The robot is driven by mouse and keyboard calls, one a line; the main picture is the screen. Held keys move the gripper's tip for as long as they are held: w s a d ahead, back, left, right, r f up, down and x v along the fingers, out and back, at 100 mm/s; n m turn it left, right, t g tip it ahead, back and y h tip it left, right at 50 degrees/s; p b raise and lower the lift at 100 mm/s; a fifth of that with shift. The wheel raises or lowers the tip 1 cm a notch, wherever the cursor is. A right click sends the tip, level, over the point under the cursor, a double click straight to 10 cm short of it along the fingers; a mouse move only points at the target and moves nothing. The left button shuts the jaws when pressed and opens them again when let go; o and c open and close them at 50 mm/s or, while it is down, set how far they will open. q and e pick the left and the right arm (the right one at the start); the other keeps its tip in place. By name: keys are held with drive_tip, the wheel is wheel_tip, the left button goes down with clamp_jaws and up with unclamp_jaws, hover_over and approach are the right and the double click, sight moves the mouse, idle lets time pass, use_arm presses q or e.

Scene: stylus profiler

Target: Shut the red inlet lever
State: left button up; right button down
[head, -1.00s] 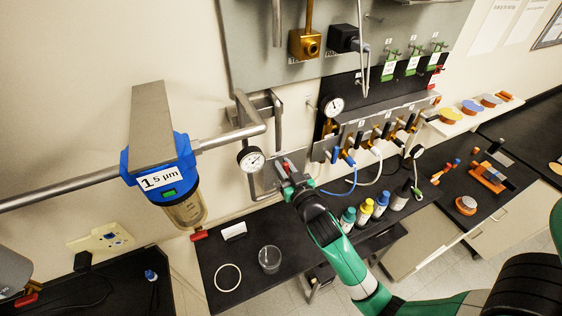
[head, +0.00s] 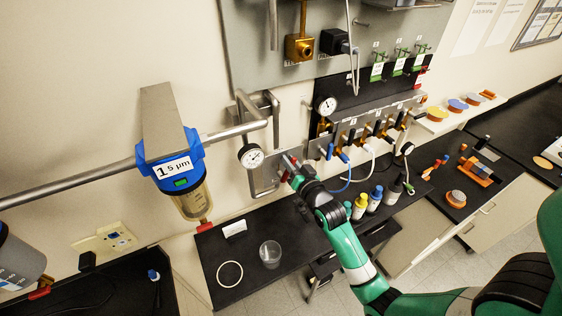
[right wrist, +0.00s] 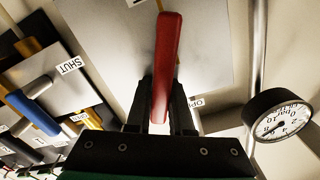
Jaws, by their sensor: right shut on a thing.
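The red inlet lever (right wrist: 168,60) stands up between the fingers of my right gripper (right wrist: 162,115) in the right wrist view. The gripper is shut on it, with the lever's far part sticking out beyond the fingertips. Behind it is a pale plate with an "OPEN" label (right wrist: 197,102) partly hidden by a finger. A "SHUT" label (right wrist: 69,66) is to the left. In the head view my right gripper (head: 288,171) is at the wall plate beside the round gauge, and covers most of the lever. My left gripper is out of view.
A round gauge (head: 251,156) hangs just left of the gripper, under a grey pipe (head: 240,131). A blue-topped filter (head: 172,165) is further left. Several capped bottles (head: 375,200) stand below right. A glass beaker (head: 270,254) and white ring (head: 230,274) lie on the bench.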

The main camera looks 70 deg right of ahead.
drive_tip(key=shift+s+d+f+m, duration=0.45)
drive_tip(key=shift+f+m, duration=0.45)
drive_tip(key=shift+m, duration=1.25)
drive_tip(key=shift+s+d+f+m, duration=0.4)
drive_tip(key=shift+f+m, duration=0.55)
drive_tip(key=shift+m, duration=1.25)
drive_tip(key=shift+s+d+f+m, duration=0.4)
drive_tip(key=shift+f+m, duration=0.5)
drive_tip(key=shift+m, duration=1.25)
drive_tip(key=shift+w+d, duration=0.1)
drive_tip(key=c, duration=0.8)
unclamp_jaws()
